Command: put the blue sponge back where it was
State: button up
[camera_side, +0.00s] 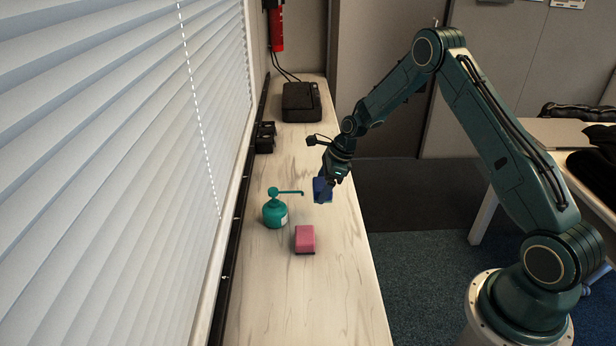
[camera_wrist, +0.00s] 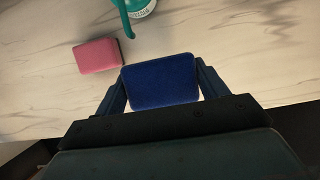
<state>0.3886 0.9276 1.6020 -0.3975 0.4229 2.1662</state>
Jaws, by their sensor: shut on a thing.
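The blue sponge (camera_side: 322,190) is held in my gripper (camera_side: 328,182) near the right edge of the long light bench, at about its middle. In the wrist view the blue sponge (camera_wrist: 161,82) sits between the two fingers of my gripper (camera_wrist: 160,88), which are shut on it. It appears to be above the bench top; the exact height is hard to tell. A pink sponge (camera_side: 305,238) lies on the bench nearer the side camera, apart from my gripper. The pink sponge also shows at the upper left of the wrist view (camera_wrist: 97,56).
A teal pump bottle (camera_side: 275,213) stands left of the blue sponge, its spout pointing right towards it. A black device (camera_side: 300,102) and small black boxes (camera_side: 265,137) are farther back. Blinds (camera_side: 120,170) line the left. The bench's near part (camera_side: 300,300) is clear.

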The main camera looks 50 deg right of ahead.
jog(key=s+a+r, duration=0.5)
jog(key=s+r, duration=0.5)
jog(key=r, duration=0.1)
send_over(333, 244)
jog(key=s+d, duration=0.1)
notch_tip(333, 244, down, 15)
jog(key=shift+d+f, duration=0.1)
dwell(0.8)
jog(key=shift+f, duration=1.85)
jog(key=shift+f, duration=0.1)
jog(key=o, duration=0.9)
jog(key=shift+o, duration=0.2)
